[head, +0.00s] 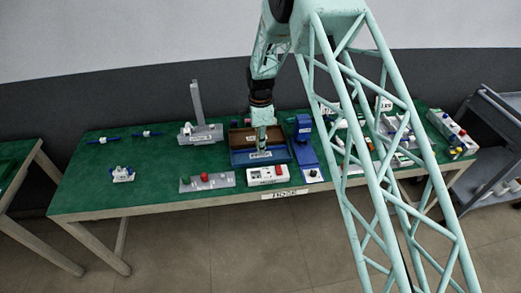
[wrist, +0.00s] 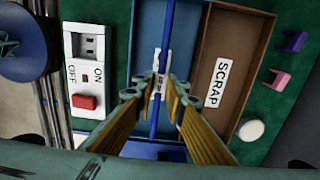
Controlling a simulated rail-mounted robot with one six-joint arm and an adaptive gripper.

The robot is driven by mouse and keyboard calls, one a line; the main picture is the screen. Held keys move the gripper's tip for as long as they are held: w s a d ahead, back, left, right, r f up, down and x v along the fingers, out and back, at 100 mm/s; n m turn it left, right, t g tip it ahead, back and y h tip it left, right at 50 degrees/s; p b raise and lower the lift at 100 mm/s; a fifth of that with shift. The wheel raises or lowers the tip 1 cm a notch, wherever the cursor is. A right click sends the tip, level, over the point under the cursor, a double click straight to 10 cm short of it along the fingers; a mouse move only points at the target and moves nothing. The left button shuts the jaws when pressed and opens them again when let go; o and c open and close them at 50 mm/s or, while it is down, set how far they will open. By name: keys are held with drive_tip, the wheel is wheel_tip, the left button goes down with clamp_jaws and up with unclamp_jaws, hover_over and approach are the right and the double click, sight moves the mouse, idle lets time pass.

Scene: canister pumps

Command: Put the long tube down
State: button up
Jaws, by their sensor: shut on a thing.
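A long blue tube (wrist: 168,28) with a white middle part runs lengthwise over the blue compartment (wrist: 189,45) of a two-part tray in the wrist view. My gripper (wrist: 163,88) has its yellow fingers shut on the tube's white middle. I cannot tell whether the tube touches the compartment floor. The brown compartment (wrist: 240,40), with a SCRAP label, lies beside it on the right. In the head view my gripper (head: 261,143) points down at the tray (head: 238,158), and the held tube is too small to make out.
A white switch box (head: 267,175) stands in front of the tray, and a blue stand (head: 304,145) is close on its right. A grey fixture (head: 201,133) is on the left. Two blue tubes (head: 103,140) (head: 146,134) lie at the green table's back left, with free room around them.

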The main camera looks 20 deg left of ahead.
drive_tip(key=shift+f, duration=1.05)
drive_tip(key=shift+f, duration=0.2)
drive_tip(key=o, duration=0.8)
drive_tip(key=shift+r, duration=0.2)
wheel_tip(320, 180, up, 12)
idle(0.5)
